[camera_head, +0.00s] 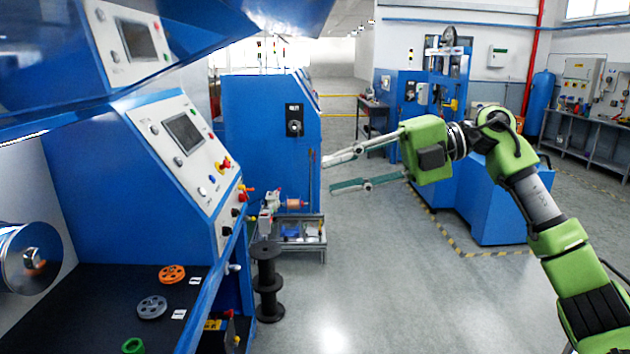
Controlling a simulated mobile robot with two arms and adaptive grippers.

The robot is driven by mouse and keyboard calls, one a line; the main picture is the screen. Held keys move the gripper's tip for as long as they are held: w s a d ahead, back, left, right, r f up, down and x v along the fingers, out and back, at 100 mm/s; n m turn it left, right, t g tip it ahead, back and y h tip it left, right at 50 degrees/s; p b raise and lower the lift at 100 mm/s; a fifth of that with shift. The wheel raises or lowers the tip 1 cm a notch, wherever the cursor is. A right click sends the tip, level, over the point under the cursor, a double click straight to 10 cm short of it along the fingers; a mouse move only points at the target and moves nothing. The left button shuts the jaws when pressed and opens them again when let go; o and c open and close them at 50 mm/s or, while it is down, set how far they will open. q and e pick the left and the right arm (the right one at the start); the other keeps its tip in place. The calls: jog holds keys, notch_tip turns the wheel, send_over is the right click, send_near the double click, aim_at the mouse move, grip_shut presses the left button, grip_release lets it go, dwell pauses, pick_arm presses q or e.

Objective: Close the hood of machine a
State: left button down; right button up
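A large blue machine (105,195) with a sloped control panel (187,145) fills the left side; I take it to be machine a. A dark blue, glossy raised part (45,70), which looks like its hood, hangs over the machine at the top left. A likeness of the control panel shows on it. The hood's far edges run out of view. My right gripper (329,175) is in the middle of the view, right of the machine and apart from it. Its two fingers are spread with nothing between them. My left gripper is not in view.
Inside the machine are an orange pulley (172,274), a grey pulley (152,306), a green ring (133,345) and a metal drum (30,258). Black spools (267,285) stand beside it. Another blue machine (265,140) is behind. The floor (390,290) at right is clear.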

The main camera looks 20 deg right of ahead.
jog(key=v, duration=0.7)
dwell(0.3)
